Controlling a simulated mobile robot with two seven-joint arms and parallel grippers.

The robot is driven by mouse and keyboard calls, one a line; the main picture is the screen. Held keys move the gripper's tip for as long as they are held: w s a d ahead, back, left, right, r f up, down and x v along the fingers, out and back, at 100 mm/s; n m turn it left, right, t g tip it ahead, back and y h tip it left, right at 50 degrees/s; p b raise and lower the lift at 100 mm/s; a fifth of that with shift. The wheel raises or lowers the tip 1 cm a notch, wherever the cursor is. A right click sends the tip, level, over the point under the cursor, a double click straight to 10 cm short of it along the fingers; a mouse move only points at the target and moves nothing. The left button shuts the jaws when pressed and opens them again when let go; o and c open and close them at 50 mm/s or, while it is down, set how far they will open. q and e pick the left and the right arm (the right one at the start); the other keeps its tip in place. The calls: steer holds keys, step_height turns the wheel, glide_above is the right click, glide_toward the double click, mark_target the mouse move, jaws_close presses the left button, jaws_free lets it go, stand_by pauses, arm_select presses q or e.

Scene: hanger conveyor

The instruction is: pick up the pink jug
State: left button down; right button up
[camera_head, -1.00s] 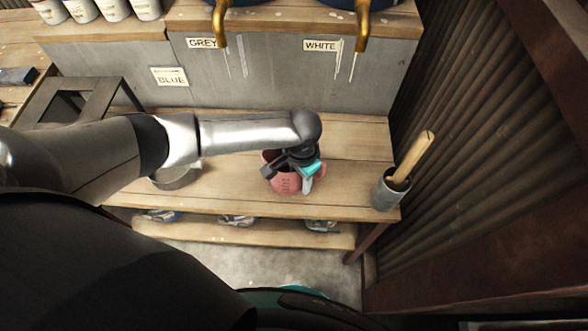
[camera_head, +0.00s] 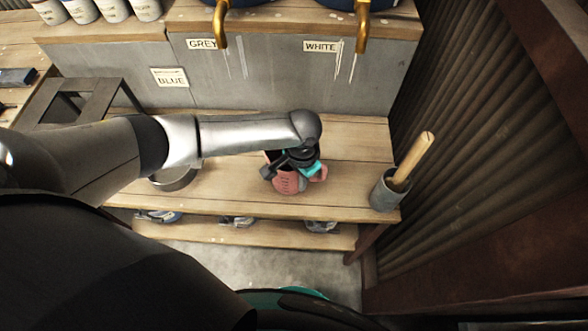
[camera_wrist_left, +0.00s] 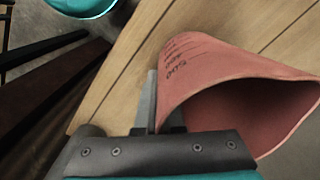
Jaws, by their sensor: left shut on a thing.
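The pink jug (camera_head: 286,184) stands upright on the wooden bench, below the end of my left arm in the head view. My left gripper (camera_head: 310,171) is at the right side of the jug, shut on it; the arm and gripper cover part of its top. In the left wrist view the jug (camera_wrist_left: 215,80) fills the right side, with dark measuring marks on its wall and its opening facing right. The gripper (camera_wrist_left: 160,105) shows there against the jug's side. My right gripper is not in view.
The bench (camera_head: 345,150) has free room around the jug. A grey pot (camera_head: 389,190) with a wooden handle stands at its right end. A round metal pan (camera_head: 174,178) lies to the left. Brass taps (camera_head: 362,28) hang above the back panel.

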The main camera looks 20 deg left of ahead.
arm_select(q)
steer(key=shift+r, duration=0.15)
stand_by(0.8)
steer(key=s+a+r+n, duration=0.1)
steer(key=a+r+n, duration=0.1)
steer(key=r, duration=1.2)
steer(key=s+a+r+n+b, duration=0.1)
steer(key=r+n, duration=0.3)
steer(key=r, duration=1)
steer(key=shift+s+a+r, duration=0.3)
steer(key=shift+s+a, duration=0.2)
steer(key=shift+a, duration=0.3)
steer(key=shift+d+f, duration=0.1)
